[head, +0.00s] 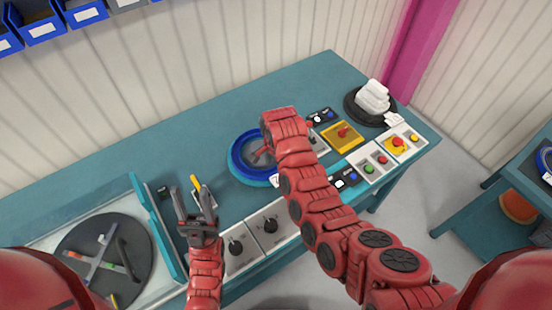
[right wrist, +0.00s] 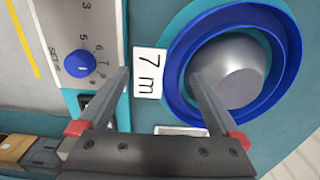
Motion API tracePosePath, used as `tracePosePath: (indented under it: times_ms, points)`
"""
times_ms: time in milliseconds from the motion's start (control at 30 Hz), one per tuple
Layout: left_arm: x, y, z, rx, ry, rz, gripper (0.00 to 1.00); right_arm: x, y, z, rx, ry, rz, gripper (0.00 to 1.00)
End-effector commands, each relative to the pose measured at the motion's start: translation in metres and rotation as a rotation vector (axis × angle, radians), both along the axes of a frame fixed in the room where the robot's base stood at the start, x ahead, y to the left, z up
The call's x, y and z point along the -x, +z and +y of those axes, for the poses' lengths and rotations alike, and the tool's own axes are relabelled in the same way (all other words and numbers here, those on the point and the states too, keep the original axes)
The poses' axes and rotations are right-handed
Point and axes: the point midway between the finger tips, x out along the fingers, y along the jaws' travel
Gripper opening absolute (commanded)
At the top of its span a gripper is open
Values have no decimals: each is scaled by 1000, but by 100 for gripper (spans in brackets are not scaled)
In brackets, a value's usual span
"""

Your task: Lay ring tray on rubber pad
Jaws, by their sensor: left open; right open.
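A blue ring-shaped tray (head: 238,165) lies on the teal bench, with a white "7 m" tag at its edge. In the right wrist view the blue ring (right wrist: 178,85) surrounds a silver rounded centre. My right gripper (right wrist: 160,75) is open over the ring's left side, its fingers either side of the tag; contact cannot be told. In the head view the right arm partly hides the ring. My left gripper (head: 193,190) is open and empty, between disc and ring.
A black round base (head: 352,108) with a white coiled thing (head: 372,97) stands at the far right. Switch panels (head: 372,163) line the front edge. A clear-walled case (head: 160,235) surrounds the dark disc. The bench's back left is clear.

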Motion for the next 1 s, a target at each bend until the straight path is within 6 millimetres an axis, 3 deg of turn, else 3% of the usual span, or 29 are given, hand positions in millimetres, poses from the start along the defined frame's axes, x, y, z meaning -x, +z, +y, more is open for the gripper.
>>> tracePosePath:
  times_ms: [33,300,700,1000]
  points:
    - [0,8,0,0,0,1,50,3,-5,-1,3,1,9,99]
    - [0,12,0,0,0,1,50,1,-28,-1,1,0,3,99]
    - [0,13,0,0,0,1,50,1,-33,-1,0,-2,2,99]
    - [0,13,0,0,0,1,50,1,-33,0,0,-1,2,45]
